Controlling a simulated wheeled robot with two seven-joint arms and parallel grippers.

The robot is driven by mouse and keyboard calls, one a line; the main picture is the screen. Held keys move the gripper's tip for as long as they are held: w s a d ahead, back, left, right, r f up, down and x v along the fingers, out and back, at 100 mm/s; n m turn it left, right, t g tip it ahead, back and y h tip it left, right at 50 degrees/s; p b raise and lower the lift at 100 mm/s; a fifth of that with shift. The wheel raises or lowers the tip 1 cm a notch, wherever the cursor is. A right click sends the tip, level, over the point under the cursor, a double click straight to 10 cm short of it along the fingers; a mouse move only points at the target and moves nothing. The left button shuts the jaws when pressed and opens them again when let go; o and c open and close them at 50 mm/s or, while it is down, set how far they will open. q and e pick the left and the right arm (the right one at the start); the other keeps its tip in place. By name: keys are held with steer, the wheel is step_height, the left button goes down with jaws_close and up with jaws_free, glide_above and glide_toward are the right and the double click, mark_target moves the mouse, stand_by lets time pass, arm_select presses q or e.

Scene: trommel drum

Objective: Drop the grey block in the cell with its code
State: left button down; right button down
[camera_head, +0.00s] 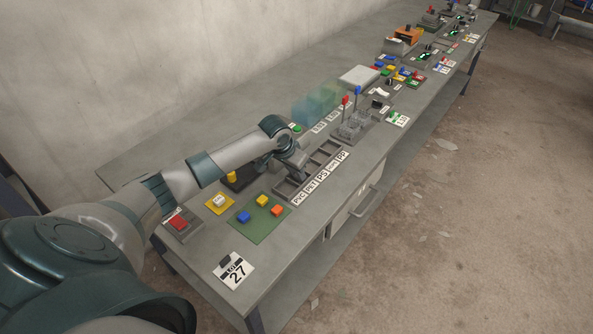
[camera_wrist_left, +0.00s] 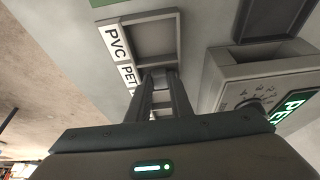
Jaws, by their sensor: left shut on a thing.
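My left gripper (camera_head: 299,172) is low over the row of grey cells (camera_head: 288,189), near its PVC and PET end. In the left wrist view its fingers (camera_wrist_left: 162,85) are shut on the grey block (camera_wrist_left: 160,78), a small grey piece mostly hidden between them. The fingers are beside the PET label (camera_wrist_left: 128,75), at the cell after the empty PVC cell (camera_wrist_left: 150,40). Whether the block touches the cell floor I cannot tell. A grey box with a green sign (camera_wrist_left: 292,106) stands to the right; the sign's visible letters start with PE. My right gripper is out of view.
A green mat (camera_head: 265,225) holds blue, yellow and orange blocks. Clear bluish boxes (camera_head: 315,103) and a stand with red and blue levers (camera_head: 352,125) are farther along the bench.

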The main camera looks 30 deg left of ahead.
arm_select(q)
steer(key=shift+f, duration=0.2)
steer(key=c, duration=1.9)
jaws_free()
steer(key=shift+o, duration=0.2)
steer(key=shift+r, duration=0.8)
steer(key=b+v, duration=0.2)
steer(key=v, duration=0.9)
steer(key=shift+s+r, duration=0.15)
steer(key=shift+r, duration=0.15)
steer(key=shift+d+f, duration=0.1)
